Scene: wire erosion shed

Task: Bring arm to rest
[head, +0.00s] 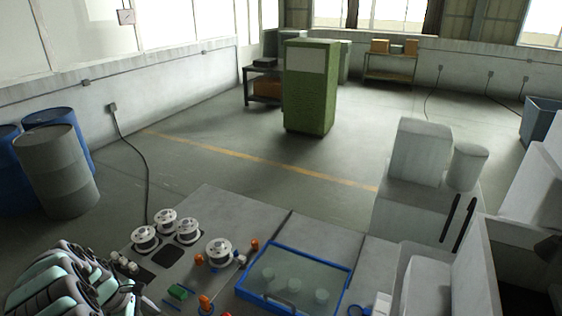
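My arm shows at the bottom left corner in the head view, as dark links with pale teal panels, bunched close together beside the bench edge. Its end runs down to the lower picture edge, and I can make out no gripper fingers. Whether it holds anything is hidden. No gap shows between the arm and the left end of the grey bench top (215,212) in this view.
Grey machine housings (424,150) stand right. Drums (55,165) and a green cabinet (311,85) stand beyond.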

